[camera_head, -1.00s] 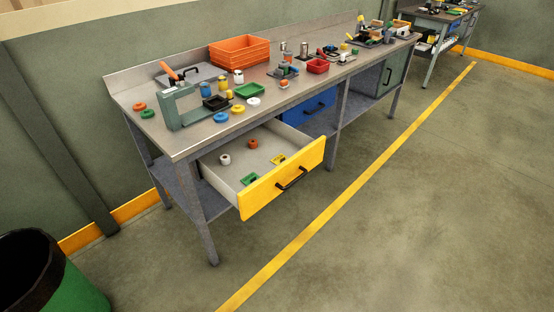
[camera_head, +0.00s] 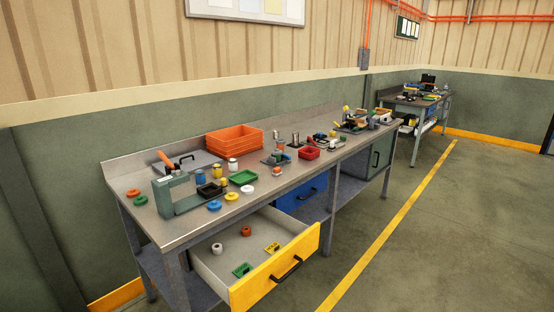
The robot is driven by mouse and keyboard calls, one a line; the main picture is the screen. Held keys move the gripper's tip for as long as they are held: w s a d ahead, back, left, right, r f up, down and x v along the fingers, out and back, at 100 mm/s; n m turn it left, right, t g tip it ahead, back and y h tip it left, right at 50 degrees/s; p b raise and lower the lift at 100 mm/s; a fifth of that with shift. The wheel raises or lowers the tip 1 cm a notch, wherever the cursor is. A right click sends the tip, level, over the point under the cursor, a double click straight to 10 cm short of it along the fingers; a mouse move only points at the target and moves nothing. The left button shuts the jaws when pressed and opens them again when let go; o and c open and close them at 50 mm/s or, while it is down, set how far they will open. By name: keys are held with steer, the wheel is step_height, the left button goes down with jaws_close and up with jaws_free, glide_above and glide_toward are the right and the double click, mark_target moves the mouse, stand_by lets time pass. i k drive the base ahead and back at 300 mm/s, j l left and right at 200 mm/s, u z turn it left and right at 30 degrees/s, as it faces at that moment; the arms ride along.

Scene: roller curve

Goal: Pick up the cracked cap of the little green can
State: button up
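I cannot make out a green can or a crack in any cap at this size. Small cans stand on the workbench: a blue one (camera_head: 200,177), a yellow one (camera_head: 217,171) and a white-topped one (camera_head: 233,164). Round cap-like pieces lie along the bench front: a green one (camera_head: 140,200), an orange-red one (camera_head: 133,192), a blue one (camera_head: 214,205), a yellow one (camera_head: 231,196) and a white one (camera_head: 247,189). The open yellow-fronted drawer (camera_head: 300,262) holds a white round piece (camera_head: 217,248) and a brown-orange one (camera_head: 246,231). My gripper is not in view.
The workbench (camera_head: 185,230) carries an orange crate (camera_head: 235,140), a green tray (camera_head: 243,177), a black tray (camera_head: 210,189), a red bin (camera_head: 309,153) and a grey-green clamp-like frame (camera_head: 165,195). The drawer sticks out over the floor. Floor right of the bench (camera_head: 450,250) is clear.

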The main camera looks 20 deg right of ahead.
mark_target(276, 151)
steer(key=i+l+z, duration=0.35)
steer(key=i, duration=0.6)
steer(key=i+j+z, duration=0.1)
steer(key=i+z, duration=0.3)
steer(key=i, duration=0.5)
